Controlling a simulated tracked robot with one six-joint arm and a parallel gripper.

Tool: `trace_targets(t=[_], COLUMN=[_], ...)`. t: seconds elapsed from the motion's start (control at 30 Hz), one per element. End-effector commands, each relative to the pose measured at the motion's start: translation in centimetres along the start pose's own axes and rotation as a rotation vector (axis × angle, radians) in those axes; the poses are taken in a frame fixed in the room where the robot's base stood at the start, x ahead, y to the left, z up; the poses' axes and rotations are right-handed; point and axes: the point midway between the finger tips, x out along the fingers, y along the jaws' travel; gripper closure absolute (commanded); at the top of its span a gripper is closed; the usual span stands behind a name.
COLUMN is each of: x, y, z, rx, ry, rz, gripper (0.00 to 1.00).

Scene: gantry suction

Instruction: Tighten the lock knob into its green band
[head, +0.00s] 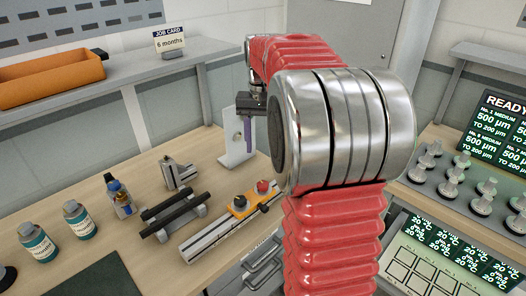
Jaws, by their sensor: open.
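My gripper (250,108) is a small dark shape at the far end of my red arm, left of its large steel joint. It is open and stands in front of a white upright plate, above the bench and apart from the rail. A grey slotted rail (205,243) lies on the bench with an orange carriage (245,208) on it. The carriage bears a black knob (239,201) and a red knob (263,186). I cannot tell which is the lock knob. No green band can be made out at this size.
A purple upright piece (247,130) is just below my gripper. Black bars on grey supports (175,214), a metal block (178,172) and bottles (76,219) stand left of the rail. Several pale fittings (452,180) fill a rack at right. My arm hides the middle.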

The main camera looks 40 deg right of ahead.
Motion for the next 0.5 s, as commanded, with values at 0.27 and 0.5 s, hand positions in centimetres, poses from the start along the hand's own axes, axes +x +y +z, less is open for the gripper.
trace_targets(t=[0.27,0.5], x=[-0.07,-0.18], y=[-0.16,-0.17], z=[-0.16,-0.3], rx=[-0.226,-0.564], ry=[0.001,0.001], rz=[0.0,0.0], gripper=[0.51,0.51])
